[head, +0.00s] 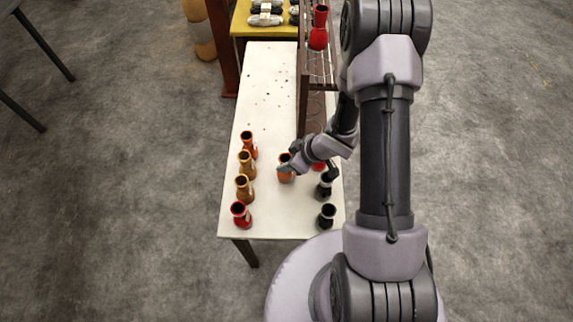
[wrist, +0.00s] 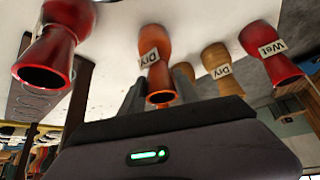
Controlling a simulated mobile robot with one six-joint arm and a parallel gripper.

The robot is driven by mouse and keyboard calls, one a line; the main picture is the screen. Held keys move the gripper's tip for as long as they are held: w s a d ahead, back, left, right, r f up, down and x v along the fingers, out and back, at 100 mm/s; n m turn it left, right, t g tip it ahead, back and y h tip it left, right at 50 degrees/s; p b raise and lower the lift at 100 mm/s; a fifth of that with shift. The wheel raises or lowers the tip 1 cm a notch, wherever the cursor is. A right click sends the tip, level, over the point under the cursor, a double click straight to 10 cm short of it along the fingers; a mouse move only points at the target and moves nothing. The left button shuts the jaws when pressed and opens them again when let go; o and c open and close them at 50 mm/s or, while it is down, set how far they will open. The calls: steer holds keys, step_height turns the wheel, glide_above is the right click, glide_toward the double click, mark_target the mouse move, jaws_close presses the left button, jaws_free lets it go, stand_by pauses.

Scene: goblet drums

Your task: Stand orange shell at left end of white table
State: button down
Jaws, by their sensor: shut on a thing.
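My gripper (head: 287,163) is shut on an orange shell (head: 286,175), a waisted drum with a dark open mouth, over the white table (head: 272,215). In the wrist view the orange shell (wrist: 155,62) sits between my two fingers and bears a label reading "Dry". It looks upright in the head view; I cannot tell whether its base touches the table.
Two black shells (head: 327,217) (head: 323,189) stand at the right edge. A red shell (head: 319,166) is partly hidden by my arm. A dark wooden rack (head: 304,75) rises at the right, with a red shell (head: 319,30) on it. Bare table lies between row and gripper.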

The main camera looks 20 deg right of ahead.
steer(key=shift+f, duration=0.1)
steer(key=shift+f, duration=0.15)
steer(key=c, duration=0.9)
jaws_free()
